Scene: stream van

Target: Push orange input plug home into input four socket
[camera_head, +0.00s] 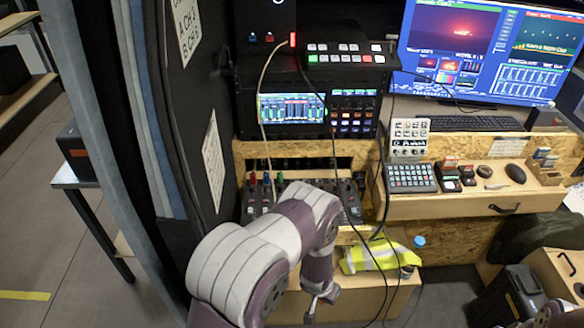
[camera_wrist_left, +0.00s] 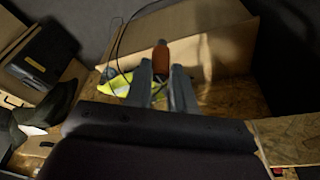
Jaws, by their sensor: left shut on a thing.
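The orange plug (camera_wrist_left: 161,58) is between the fingertips of my left gripper (camera_wrist_left: 163,72) in the left wrist view, its rounded end pointing away from my wrist. In the head view, my left gripper (camera_head: 322,300) hangs low in front of the wooden desk, below and apart from the mixer (camera_head: 352,205). I cannot make out the plug in the head view. My arm covers part of the mixer, and I cannot make out the input four socket. My right gripper is not in view.
A yellow hi-vis vest (camera_head: 372,257) lies on a low wooden box (camera_head: 395,300) beside my left gripper. Black cables (camera_head: 362,235) hang in front of the desk. A keypad (camera_head: 411,177) and mouse (camera_head: 515,173) lie on the right desk.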

